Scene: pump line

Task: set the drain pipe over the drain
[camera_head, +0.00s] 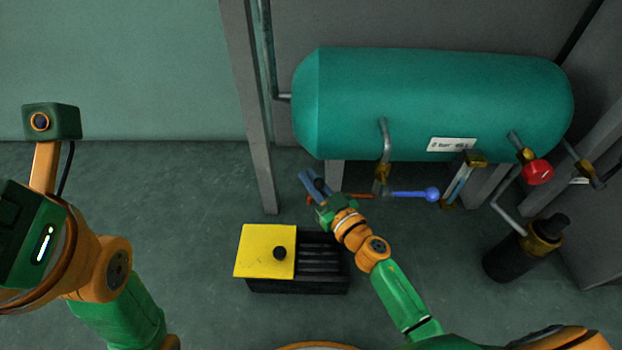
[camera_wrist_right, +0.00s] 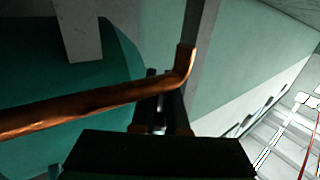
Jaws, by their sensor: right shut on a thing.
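The drain pipe is a copper pipe (camera_head: 360,196) below the teal tank, running left from near the tank's outlet valve. In the right wrist view the pipe (camera_wrist_right: 85,108) crosses from the left and ends in an upturned bend. My right gripper (camera_head: 313,187) is shut on the pipe near its bent left end; its fingers partly hide it. The drain (camera_head: 322,262) is a black grated box on the floor, nearer than the gripper. A yellow plate (camera_head: 263,250) with a black knob covers its left half; the right half's slots show. My left gripper's fingers are outside the view.
The teal tank (camera_head: 430,105) stands on grey legs behind. A blue-ended lever (camera_head: 431,194), a sight glass (camera_head: 462,180) and a red knob (camera_head: 537,172) sit under it. A black canister (camera_head: 525,250) stands right. A grey post (camera_head: 250,110) rises left; floor left of the drain is free.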

